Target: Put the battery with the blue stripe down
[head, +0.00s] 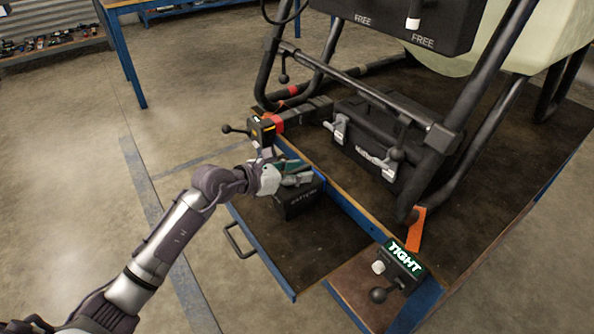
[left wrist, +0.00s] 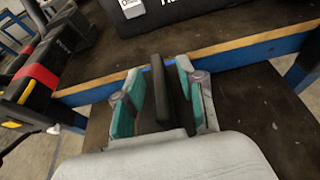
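The black battery (head: 297,207), lettered BATTERY, sits upright on the dark pull-out tray (head: 328,246), close to the blue frame edge. A small blue patch shows at its upper right end, partly behind my fingers. My left gripper (head: 298,174) is right above the battery, pointing down at it. In the left wrist view, the gripper's teal-padded fingers (left wrist: 160,88) stand apart on both sides of the black handle (left wrist: 170,92). A narrow gap shows on the handle's left side. The fingers hide much of the battery's top. My right gripper is not in view.
A black case (head: 365,150) with latches lies on the drone stand's deck behind. A box with a lit TIGHT sign (head: 404,258) stands at the front right corner. A lever clamp (head: 262,131) is at the left. The tray's front part is bare.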

